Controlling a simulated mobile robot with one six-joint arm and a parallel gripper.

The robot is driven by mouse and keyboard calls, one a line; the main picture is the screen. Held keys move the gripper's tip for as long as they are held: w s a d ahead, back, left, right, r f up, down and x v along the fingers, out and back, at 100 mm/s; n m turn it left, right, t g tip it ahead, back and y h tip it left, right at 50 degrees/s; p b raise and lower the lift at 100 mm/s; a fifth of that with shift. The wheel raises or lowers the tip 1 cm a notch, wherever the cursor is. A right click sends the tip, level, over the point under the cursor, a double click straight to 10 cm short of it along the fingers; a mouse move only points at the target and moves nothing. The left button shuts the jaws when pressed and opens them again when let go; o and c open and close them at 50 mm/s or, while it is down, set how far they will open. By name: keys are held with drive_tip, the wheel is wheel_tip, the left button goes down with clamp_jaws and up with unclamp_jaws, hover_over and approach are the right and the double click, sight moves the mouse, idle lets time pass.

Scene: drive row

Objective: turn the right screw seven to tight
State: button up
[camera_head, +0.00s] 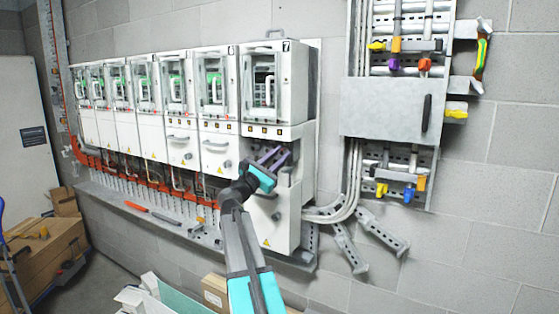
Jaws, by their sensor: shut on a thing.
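Drive seven (271,80) is the nearest and rightmost white cabinet in the row, with a "7" on its top edge. Below its front is an opening (291,174), above a lower white door (281,222). My gripper (278,155) reaches up from below into the front of this opening. Its purple fingers are close together, tips up and to the right, near the right part of the opening. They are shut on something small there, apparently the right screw. The screw itself is too small and too covered by the fingers to make out.
More white drives (216,90) run off to the left above red cables (150,183) and a grey ledge (160,220). A grey box (385,108) with a black handle is on the right wall. Cardboard boxes (50,255) stand at lower left.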

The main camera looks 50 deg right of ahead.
drive_tip(key=m+g+b, duration=0.1)
drive_tip(key=m+b, duration=0.2)
drive_tip(key=m+g+y+b, duration=0.1)
drive_tip(key=m+g+b, duration=0.1)
drive_tip(key=m, duration=0.1)
drive_tip(key=shift+w+f+b, duration=0.15)
drive_tip(key=shift+w+b, duration=0.05)
drive_tip(key=shift+b, duration=0.2)
drive_tip(key=m+y+b, duration=0.1)
drive_tip(key=m, duration=0.1)
drive_tip(key=m+g+b, duration=0.1)
drive_tip(key=m+b, duration=0.1)
drive_tip(key=m, duration=0.1)
drive_tip(key=shift+r+m+y+b, duration=0.2)
drive_tip(key=shift+m+y+b, duration=0.1)
drive_tip(key=shift+y, duration=0.1)
drive_tip(key=m+y+b, duration=0.1)
drive_tip(key=m, duration=0.1)
drive_tip(key=m+b, duration=0.1)
drive_tip(key=m, duration=0.1)
drive_tip(key=shift+r+g+y, duration=0.2)
drive_tip(key=shift+g+y, duration=0.2)
drive_tip(key=m+y+b, duration=0.1)
drive_tip(key=m, duration=0.1)
drive_tip(key=m+t+b, duration=0.1)
drive_tip(key=m, duration=0.2)
drive_tip(key=shift+s+r+y, duration=0.1)
drive_tip(key=shift+r+y, duration=0.1)
drive_tip(key=shift+y, duration=0.2)
